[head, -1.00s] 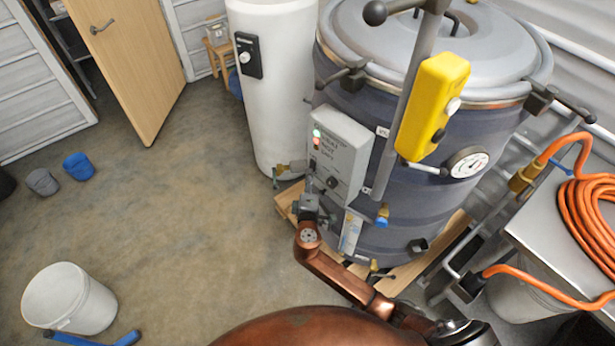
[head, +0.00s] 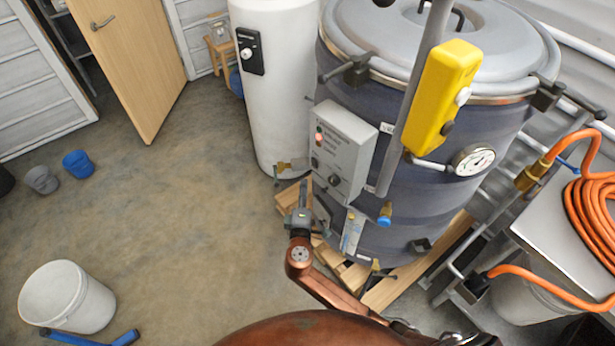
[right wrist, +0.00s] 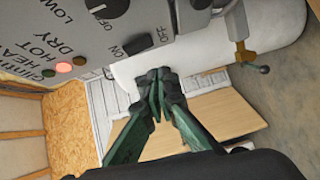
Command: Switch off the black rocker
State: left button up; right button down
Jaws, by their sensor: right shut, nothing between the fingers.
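The black rocker (right wrist: 138,45) sits between the ON and OFF labels near the panel's edge in the right wrist view; it is a small dark spot in the head view (head: 315,163). I cannot tell which side is pressed. It is on the grey control panel (head: 345,148) on the front of the dark drum. My right gripper (right wrist: 157,84) is shut and empty, its tips apart from the rocker, just off the panel's edge. In the head view the right gripper (head: 303,186) is left of the panel's lower corner. My left gripper is out of view.
A black knob (right wrist: 108,8) is beside the rocker. A red lamp (right wrist: 63,67) looks lit; the green lamp (right wrist: 50,72) looks dark. A yellow control box (head: 440,98) hangs right of the panel. A white cylinder (head: 282,90) stands behind left. Floor at left is mostly open.

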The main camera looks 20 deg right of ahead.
jog(key=v, duration=0.7)
jog(key=shift+s+a+f, duration=0.25)
jog(key=shift+f, duration=0.15)
